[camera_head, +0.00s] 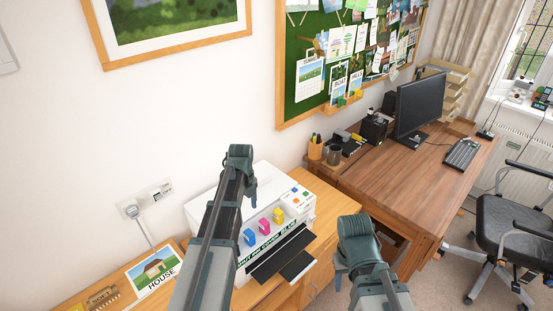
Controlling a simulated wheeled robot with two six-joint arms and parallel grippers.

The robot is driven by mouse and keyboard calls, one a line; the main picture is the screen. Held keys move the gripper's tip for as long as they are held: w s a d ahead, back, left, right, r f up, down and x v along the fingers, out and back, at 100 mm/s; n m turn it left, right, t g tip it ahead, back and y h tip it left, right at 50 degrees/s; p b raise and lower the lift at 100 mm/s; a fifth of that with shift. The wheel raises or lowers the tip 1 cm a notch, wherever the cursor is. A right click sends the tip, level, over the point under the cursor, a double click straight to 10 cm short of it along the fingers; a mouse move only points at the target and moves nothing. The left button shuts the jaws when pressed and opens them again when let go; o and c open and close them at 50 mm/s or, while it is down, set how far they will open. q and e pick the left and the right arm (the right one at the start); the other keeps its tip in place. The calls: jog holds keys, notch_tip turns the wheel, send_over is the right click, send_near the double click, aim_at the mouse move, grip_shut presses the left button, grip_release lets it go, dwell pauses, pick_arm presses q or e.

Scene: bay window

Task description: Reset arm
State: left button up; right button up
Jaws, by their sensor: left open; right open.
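My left arm rises from the bottom, left of the picture's middle, in front of the white printer (277,178). My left gripper (252,190) hangs at its upper end, small and partly hidden by the arm, open, with nothing seen in it. My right arm comes in from the bottom, right of the middle. My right gripper (339,281) shows at the left side of that arm, near the printer's front right, open, with nothing seen in it. Both grippers appear apart from the things around them, though the depth is hard to judge.
The printer stands on a wooden cabinet (334,199) and bears blue, pink and yellow cartridges (264,226). A house picture (154,274) lies to the left. The desk (398,183) at right holds a monitor (420,105) and a keyboard (462,154). A black chair (497,205) stands beside it.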

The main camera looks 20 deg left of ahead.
pick_arm(q)
jog(key=shift+d, duration=0.1)
jog(key=s+d+f+n+b, duration=0.2)
jog(key=s+d+n, duration=0.7)
jog(key=d+n, duration=0.1)
jog(key=s+d+f+n+y+b, duration=0.1)
jog(key=s+d+f+n+b, duration=0.1)
jog(key=s+d+n, duration=0.7)
jog(key=d+n+b, duration=0.1)
jog(key=d, duration=0.3)
jog(key=shift+d+f, duration=0.2)
jog(key=shift+f, duration=0.2)
jog(key=shift+s, duration=0.1)
